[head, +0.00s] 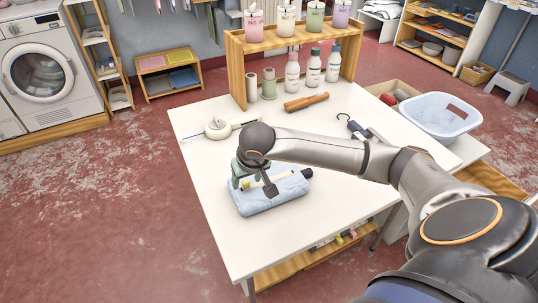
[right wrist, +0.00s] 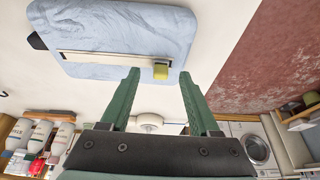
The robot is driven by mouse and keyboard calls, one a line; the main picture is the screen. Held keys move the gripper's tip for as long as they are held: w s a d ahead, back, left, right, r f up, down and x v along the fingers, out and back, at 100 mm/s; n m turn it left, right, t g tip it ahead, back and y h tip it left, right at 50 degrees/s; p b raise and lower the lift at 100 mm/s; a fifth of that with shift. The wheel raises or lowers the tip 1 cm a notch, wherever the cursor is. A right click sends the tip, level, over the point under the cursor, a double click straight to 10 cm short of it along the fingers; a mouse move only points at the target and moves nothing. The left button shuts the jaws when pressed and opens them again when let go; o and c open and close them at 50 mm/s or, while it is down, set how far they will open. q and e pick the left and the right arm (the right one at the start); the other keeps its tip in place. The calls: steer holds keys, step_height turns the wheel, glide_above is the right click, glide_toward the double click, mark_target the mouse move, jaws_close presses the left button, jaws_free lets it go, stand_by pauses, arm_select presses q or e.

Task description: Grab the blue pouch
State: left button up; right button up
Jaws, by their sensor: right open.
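The blue pouch (head: 268,198) is pale blue, soft and crinkled, and lies flat on the white table near its left front side. In the right wrist view the pouch (right wrist: 110,28) fills the top, beyond the fingertips. My right gripper (head: 252,184) is over the pouch, pointing down and open, and hides part of it. In the wrist view its green fingers (right wrist: 159,74) are apart with nothing gripped; I cannot tell whether they touch the pouch. My left gripper is not in view.
On the white table (head: 222,232), a white round device (head: 217,128) lies behind my gripper, with a wooden roller (head: 306,102) farther back. A wooden shelf (head: 238,75) with bottles stands at the back. A white basin (head: 440,116) is at right. The table's front is clear.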

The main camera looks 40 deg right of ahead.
steer(key=shift+x, duration=0.85)
steer(key=shift+c, duration=0.2)
jaws_close()
stand_by(0.5)
